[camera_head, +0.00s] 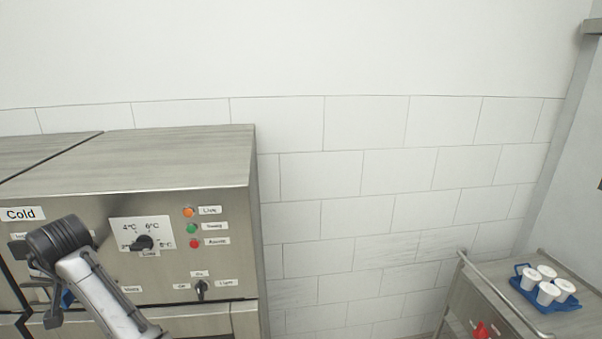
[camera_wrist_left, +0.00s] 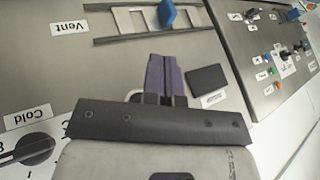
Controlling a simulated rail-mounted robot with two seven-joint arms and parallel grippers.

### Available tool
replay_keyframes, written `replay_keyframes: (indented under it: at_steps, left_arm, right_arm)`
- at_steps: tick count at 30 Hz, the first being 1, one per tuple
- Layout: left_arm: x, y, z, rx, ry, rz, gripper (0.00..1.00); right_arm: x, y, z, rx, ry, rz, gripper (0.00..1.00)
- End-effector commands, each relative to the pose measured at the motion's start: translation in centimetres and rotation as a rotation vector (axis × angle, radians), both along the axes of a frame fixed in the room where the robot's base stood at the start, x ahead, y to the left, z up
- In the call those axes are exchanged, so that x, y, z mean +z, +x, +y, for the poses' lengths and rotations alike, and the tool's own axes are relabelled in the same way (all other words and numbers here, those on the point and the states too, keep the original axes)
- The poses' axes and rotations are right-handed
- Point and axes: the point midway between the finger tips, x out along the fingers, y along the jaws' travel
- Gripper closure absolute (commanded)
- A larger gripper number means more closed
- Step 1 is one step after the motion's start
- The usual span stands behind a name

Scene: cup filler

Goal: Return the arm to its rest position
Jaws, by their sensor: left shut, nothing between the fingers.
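My left arm (camera_head: 105,295) reaches in from the bottom left of the head view, in front of the steel machine (camera_head: 225,230). Its dark wrist end covers part of the panel below the "Cold" label (camera_head: 22,214). In the left wrist view, my left gripper (camera_wrist_left: 163,62) points at the machine front, its two dark purple fingers together with nothing between them. My right gripper is not in view.
A steel cart (camera_head: 490,310) stands at the lower right, with a blue tray (camera_head: 532,302) holding several white lidded cups (camera_head: 547,292) and a red item (camera_head: 482,330) on its side. The machine has another dial (camera_head: 143,242) and coloured lights (camera_head: 191,228). The room between machine and cart looks clear.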

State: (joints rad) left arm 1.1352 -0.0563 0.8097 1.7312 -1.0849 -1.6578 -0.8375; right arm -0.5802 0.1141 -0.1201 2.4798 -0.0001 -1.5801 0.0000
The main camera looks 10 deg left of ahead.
Motion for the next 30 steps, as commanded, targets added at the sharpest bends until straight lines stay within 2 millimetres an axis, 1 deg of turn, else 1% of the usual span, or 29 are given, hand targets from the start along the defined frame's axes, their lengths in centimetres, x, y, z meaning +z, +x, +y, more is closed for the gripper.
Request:
replay_keyframes:
  at_steps: [5, 8, 11, 14, 17, 20, 21, 23, 24, 26, 27, 29, 30]
  left_arm:
    - [-1.5, -0.4, -0.3, 0.007, 0.044, 0.002, 1.00]
    - [-3.3, -0.9, -0.9, 0.002, 0.098, -0.003, 1.00]
    - [-5.6, -1.4, -2.2, -0.025, 0.156, -0.016, 1.00]
    - [-8.0, -1.9, -4.1, -0.075, 0.198, -0.030, 1.00]
    - [-10.7, -2.7, -6.4, -0.144, 0.221, -0.039, 1.00]
    - [-13.7, -3.9, -9.3, -0.225, 0.219, -0.047, 1.00]
    - [-14.9, -4.5, -10.5, -0.260, 0.210, -0.047, 1.00]
    - [-16.8, -5.6, -12.6, -0.314, 0.189, -0.048, 1.00]
    - [-18.1, -6.5, -14.0, -0.352, 0.169, -0.045, 1.00]
    - [-19.9, -8.1, -16.2, -0.407, 0.131, -0.041, 1.00]
    - [-21.2, -9.3, -17.8, -0.443, 0.100, -0.036, 1.00]
    - [-22.9, -11.3, -20.2, -0.494, 0.047, -0.026, 1.00]
    - [-23.9, -12.7, -21.8, -0.526, 0.007, -0.017, 1.00]
  right_arm:
    - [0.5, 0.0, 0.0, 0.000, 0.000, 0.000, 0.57]
    - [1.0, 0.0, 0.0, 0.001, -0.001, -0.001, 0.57]
    - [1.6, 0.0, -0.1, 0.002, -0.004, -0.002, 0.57]
    - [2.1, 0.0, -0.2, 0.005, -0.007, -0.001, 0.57]
    - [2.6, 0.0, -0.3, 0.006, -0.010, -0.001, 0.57]
    - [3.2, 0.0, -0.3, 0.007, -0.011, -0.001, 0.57]
    - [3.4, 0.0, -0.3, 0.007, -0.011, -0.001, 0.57]
    - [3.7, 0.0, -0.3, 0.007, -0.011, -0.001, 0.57]
    - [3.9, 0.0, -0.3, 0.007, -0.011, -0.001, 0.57]
    - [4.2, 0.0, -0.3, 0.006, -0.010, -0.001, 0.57]
    - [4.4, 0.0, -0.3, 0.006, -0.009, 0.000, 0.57]
    - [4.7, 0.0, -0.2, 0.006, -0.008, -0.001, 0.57]
    - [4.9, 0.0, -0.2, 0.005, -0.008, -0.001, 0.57]
